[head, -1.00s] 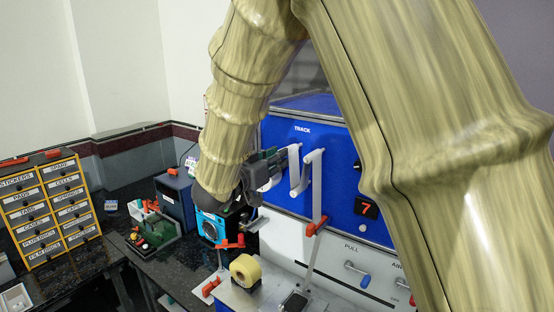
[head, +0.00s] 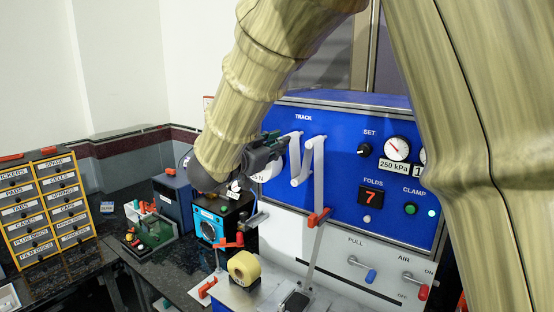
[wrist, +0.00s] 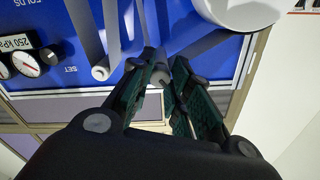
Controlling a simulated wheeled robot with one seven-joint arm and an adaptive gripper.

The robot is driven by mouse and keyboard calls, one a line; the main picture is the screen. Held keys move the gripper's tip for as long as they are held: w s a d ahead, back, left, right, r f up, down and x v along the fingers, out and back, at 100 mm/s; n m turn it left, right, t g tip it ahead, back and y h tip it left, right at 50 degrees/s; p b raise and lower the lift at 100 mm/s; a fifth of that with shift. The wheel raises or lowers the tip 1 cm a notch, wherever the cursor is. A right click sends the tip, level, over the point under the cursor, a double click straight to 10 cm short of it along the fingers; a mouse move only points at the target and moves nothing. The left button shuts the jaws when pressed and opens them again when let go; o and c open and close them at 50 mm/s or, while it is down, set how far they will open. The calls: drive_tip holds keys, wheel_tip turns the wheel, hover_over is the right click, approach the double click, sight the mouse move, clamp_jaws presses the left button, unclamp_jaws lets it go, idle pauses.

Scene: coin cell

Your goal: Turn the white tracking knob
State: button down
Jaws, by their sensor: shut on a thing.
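My gripper (head: 280,144) reaches the panel from the left. In the wrist view its dark green finger pads (wrist: 165,82) are closed in on the knob. How far the knob is turned cannot be told.
White rollers (head: 318,165) stick out of the panel right beside my gripper. A large white roll (wrist: 240,8) is close to the fingers in the wrist view. Gauge (head: 397,148), SET knob (head: 364,150) and FOLDS display (head: 371,196) are farther right.

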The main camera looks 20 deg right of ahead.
drive_tip(key=m+b, duration=0.2)
drive_tip(key=b, duration=0.1)
drive_tip(key=m+b, duration=0.2)
drive_tip(key=b, duration=0.2)
drive_tip(key=m+b, duration=0.2)
drive_tip(key=b, duration=0.1)
drive_tip(key=shift+a+f+m+b, duration=0.1)
drive_tip(key=shift+f+m+b, duration=0.2)
drive_tip(key=shift+f+m, duration=0.1)
drive_tip(key=shift+r, duration=0.15)
drive_tip(key=c, duration=1.3)
unclamp_jaws()
drive_tip(key=shift+r, duration=0.1)
drive_tip(key=shift+r, duration=0.1)
drive_tip(key=shift+s, duration=0.1)
drive_tip(key=v, duration=1.2)
